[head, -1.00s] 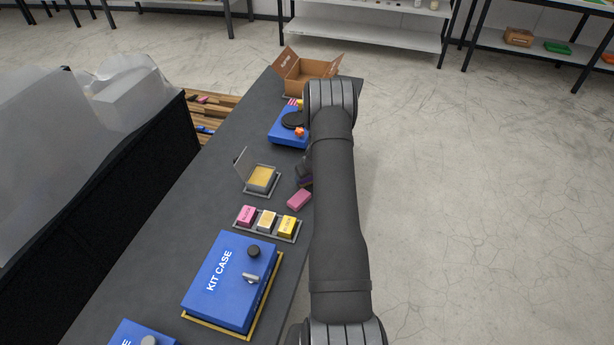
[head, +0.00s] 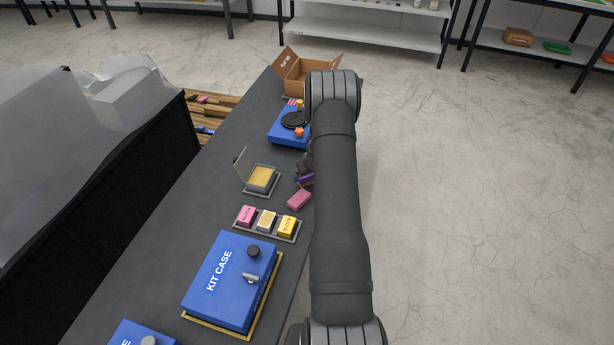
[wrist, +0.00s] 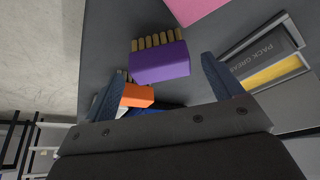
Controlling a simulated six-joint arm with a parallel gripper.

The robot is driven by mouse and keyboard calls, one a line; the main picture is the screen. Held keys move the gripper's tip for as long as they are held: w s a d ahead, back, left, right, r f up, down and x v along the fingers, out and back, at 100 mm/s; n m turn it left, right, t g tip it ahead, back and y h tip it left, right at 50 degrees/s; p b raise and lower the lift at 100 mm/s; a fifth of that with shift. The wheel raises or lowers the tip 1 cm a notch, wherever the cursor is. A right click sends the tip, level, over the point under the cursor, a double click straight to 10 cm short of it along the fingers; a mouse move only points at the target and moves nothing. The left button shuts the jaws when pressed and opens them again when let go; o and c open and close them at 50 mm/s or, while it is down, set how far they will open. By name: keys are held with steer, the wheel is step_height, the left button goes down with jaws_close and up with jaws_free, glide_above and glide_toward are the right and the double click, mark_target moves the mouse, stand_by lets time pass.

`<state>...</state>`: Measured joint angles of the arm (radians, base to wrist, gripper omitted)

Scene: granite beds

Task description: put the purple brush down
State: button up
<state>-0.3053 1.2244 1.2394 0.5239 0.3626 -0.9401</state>
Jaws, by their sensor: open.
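The purple brush (wrist: 160,66) lies on the dark grey bench top in the wrist view, its tan bristles pointing up in the picture. In the head view a small part of the brush (head: 306,180) shows beside my arm, which hides the rest. My gripper (wrist: 162,80) is open, with one blue-grey finger on each side of the brush and visible gaps between. In the head view only a little of my gripper (head: 305,166) shows past the arm.
A pink block (head: 299,199) lies close to the brush. Nearby stand an open-lidded box with a yellow inside (head: 261,177), a tray of blocks (head: 267,232) and a blue case with an orange piece (head: 288,139). An orange object (wrist: 137,96) shows near the left finger.

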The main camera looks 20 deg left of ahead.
steer(key=v, duration=0.9)
steer(key=shift+r, duration=0.25)
steer(key=shift+s+f, duration=0.1)
steer(key=shift+f, duration=0.05)
steer(key=x, duration=1.1)
steer(key=shift+f, duration=0.35)
steer(key=shift+a+r, duration=0.1)
steer(key=shift+r, duration=1)
steer(key=shift+f, duration=0.15)
